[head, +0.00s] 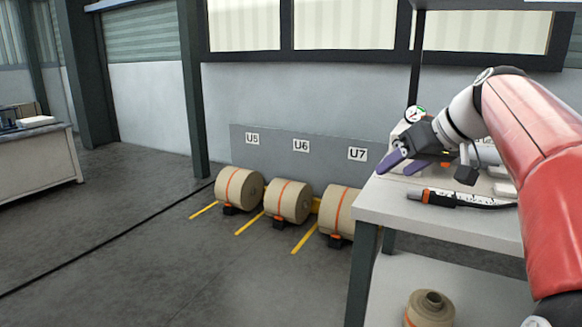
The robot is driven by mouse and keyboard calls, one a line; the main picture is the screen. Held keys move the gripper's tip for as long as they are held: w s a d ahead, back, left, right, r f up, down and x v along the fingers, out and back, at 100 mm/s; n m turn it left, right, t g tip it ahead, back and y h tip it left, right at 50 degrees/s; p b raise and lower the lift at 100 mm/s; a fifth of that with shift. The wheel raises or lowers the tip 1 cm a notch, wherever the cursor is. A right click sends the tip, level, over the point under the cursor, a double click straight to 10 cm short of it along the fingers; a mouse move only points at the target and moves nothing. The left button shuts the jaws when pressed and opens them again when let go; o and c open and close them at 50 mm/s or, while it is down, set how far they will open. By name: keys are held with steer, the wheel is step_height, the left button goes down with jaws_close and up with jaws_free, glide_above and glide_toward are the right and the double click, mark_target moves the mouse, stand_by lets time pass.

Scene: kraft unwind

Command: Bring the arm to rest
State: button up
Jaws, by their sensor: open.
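My red and grey arm reaches in from the right edge in the head view, bent over a white workbench (450,218). My gripper (396,164) is at the bench's far left corner, with its purple fingers apart and nothing seen between them. The fingers point left and down. Just behind the gripper, a whitish device with a round dial gauge (414,114) stands on the bench, partly hidden by my wrist. I cannot tell whether the gripper touches it.
A small kraft roll (430,307) sits on the lower shelf. Three large kraft rolls (240,188) stand along the wall under signs U5, U6 and U7. Another bench (40,165) is at far left. The middle floor is clear.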

steer(key=s+a+f+m+h, duration=0.2)
steer(key=s+f, duration=0.9)
steer(key=s, duration=0.1)
steer(key=s+a+f+m+g+h, duration=0.1)
steer(key=s+a+f+m+h, duration=0.1)
steer(key=s+f, duration=1)
steer(key=shift+s+a+f+h, duration=0.3)
steer(key=shift+s+a+h, duration=0.3)
steer(key=shift+a, duration=0.15)
